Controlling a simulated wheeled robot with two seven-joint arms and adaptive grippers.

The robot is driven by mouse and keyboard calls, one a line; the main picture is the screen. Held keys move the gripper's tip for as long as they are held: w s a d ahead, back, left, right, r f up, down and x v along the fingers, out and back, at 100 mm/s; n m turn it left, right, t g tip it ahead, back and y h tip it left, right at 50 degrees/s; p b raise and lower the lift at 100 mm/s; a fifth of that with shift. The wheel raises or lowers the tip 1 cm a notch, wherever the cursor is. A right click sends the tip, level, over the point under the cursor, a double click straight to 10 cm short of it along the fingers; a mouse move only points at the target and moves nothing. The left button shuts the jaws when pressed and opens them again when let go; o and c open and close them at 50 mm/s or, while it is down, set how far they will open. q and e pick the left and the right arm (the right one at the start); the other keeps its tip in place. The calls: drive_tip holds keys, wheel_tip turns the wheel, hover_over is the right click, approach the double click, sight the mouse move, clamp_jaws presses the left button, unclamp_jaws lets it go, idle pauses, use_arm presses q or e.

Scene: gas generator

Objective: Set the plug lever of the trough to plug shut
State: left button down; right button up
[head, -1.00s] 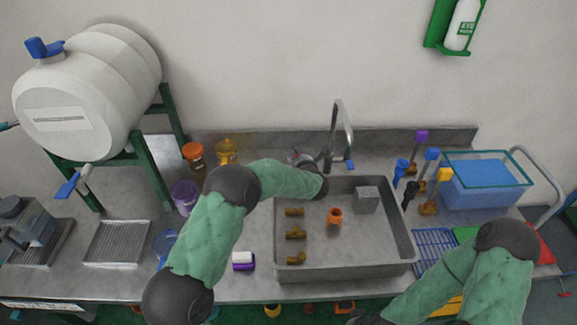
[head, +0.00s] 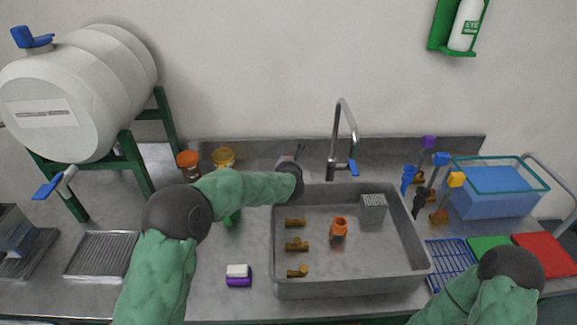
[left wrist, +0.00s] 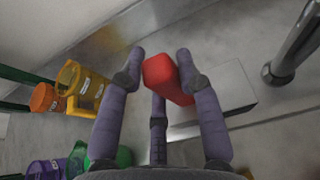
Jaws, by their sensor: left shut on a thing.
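The trough (head: 345,288) is the grey basin set in the counter. My left gripper (head: 291,158) is at its back left corner, mostly hidden behind my own wrist in the head view. In the left wrist view, the left gripper (left wrist: 160,64) has its purple fingers closed on a red block-like handle (left wrist: 168,78), which appears to be the plug lever. The handle's lower end passes behind the right finger, and I cannot tell which setting it is at. My right gripper is out of view; only its arm shows at bottom right.
A tap (head: 333,150) stands behind the trough, right of my left gripper. Brass fittings (head: 296,245) and an orange piece (head: 338,228) lie in the trough.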

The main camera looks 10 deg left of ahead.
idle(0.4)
use_arm(q)
drive_tip(key=c, duration=0.8)
unclamp_jaws()
drive_tip(key=shift+c, duration=0.2)
drive_tip(key=shift+s, duration=0.1)
drive_tip(key=v, duration=1.1)
drive_tip(key=shift+s+r, duration=0.2)
drive_tip(key=shift+s, duration=0.15)
